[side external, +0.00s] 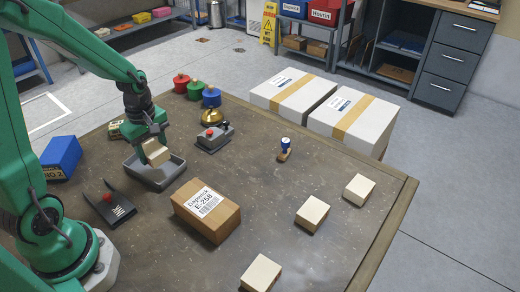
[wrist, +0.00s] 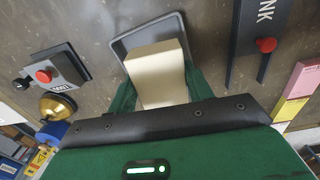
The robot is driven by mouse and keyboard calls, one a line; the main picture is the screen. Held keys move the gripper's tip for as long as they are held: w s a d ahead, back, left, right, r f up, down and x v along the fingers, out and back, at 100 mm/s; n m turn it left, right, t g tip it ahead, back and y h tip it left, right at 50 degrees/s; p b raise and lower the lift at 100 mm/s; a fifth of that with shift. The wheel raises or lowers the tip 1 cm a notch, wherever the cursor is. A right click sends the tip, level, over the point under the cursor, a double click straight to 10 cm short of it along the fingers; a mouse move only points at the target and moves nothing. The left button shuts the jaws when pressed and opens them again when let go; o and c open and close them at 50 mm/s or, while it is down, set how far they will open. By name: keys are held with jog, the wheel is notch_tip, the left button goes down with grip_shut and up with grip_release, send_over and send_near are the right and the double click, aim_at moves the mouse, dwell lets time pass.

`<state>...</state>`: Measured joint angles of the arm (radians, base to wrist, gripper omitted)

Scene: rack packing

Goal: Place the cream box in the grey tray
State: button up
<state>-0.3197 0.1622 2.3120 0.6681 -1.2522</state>
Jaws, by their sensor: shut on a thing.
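My gripper (side external: 153,145) is shut on a cream box (side external: 157,154). The box is tilted in the side view and hangs over the grey tray (side external: 172,180). In the wrist view the cream box (wrist: 157,72) sits between my green fingers, with the rim of the grey tray (wrist: 148,29) showing behind it. I cannot tell whether the box touches the tray floor. Three more cream boxes stand on the table: one at the right (side external: 359,190), one in the middle right (side external: 312,214) and one at the front (side external: 261,274).
A brown carton (side external: 207,210) stands right of the tray. A black forked holder (side external: 108,209) lies in front, and a blue box (side external: 61,157) is at the left. A grey box with a red button (side external: 214,137) and a brass bell (side external: 211,117) are behind right.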

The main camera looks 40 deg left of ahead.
aim_at(147, 143)
jog(key=shift+w+a+f, duration=0.1)
jog(key=shift+a+f, duration=0.4)
jog(key=shift+a, duration=0.25)
jog(key=shift+w+a+f, duration=0.1)
jog(key=shift+a+f, duration=0.35)
jog(key=shift+a, duration=0.3)
jog(key=shift+f, duration=2)
jog(key=o, duration=0.7)
jog(key=shift+f, duration=0.15)
jog(key=shift+o, duration=0.2)
jog(key=shift+r, duration=0.2)
jog(key=shift+r, duration=6)
